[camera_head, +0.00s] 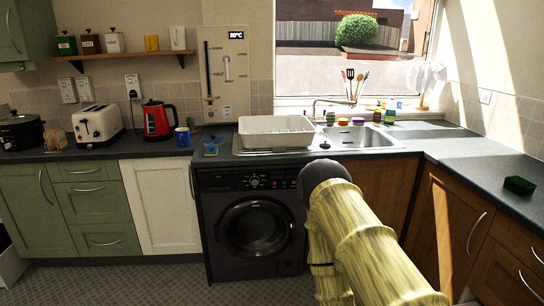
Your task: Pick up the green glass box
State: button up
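A small dark green box (519,186) sits on the right-hand countertop, close to its front edge. It looks like the green glass box, though its material is hard to tell at this size. Nothing touches it except the counter. My arm rises from the bottom right of the view, well to the left of the box, and ends in a dark rounded joint in front of the washing machine and sink cupboard. My gripper's fingers do not show.
The right countertop (476,160) is mostly bare around the box. The sink (360,137) and a white dish rack (276,131) stand at the back. A red kettle (158,119), toaster (97,125) and blue mug (182,137) stand on the left counter. A green canister (66,46) is on the shelf.

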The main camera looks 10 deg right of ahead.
aim_at(517, 185)
jog(key=u, duration=0.05)
jog(key=i, duration=1.65)
jog(key=z, duration=0.55)
jog(key=i, duration=1.35)
jog(key=z, duration=1.65)
jog(key=i, duration=0.8)
jog(key=z, duration=0.65)
